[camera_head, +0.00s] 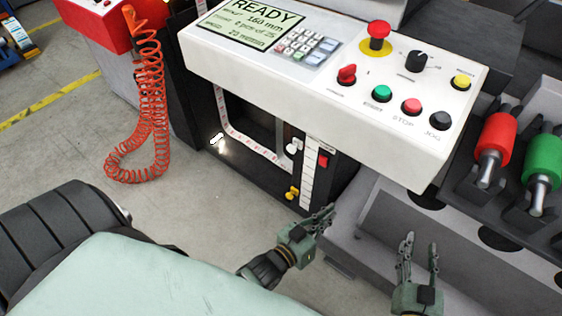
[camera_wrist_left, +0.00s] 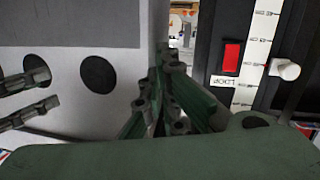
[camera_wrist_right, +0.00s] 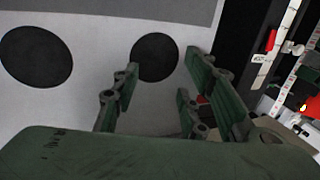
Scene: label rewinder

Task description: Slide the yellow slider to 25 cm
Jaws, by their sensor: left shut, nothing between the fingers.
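The yellow slider (camera_head: 292,192) sits low on the dark front panel, beside the lower part of a white vertical scale (camera_head: 308,186). I cannot read the scale's numbers. My left gripper (camera_head: 326,216) is shut and empty, a little to the right of the slider and apart from it. In the left wrist view its fingertips (camera_wrist_left: 163,75) are together; the slider is not visible there. My right gripper (camera_head: 418,244) is open and empty, further right below the control console.
A white knob (camera_head: 291,149) and a red switch (camera_head: 322,160) sit above the slider. The white control console (camera_head: 330,75) overhangs the panel. A grey machine body (camera_head: 400,215) with red and green rollers stands right. A red coiled hose (camera_head: 150,100) hangs left. Floor before the panel is clear.

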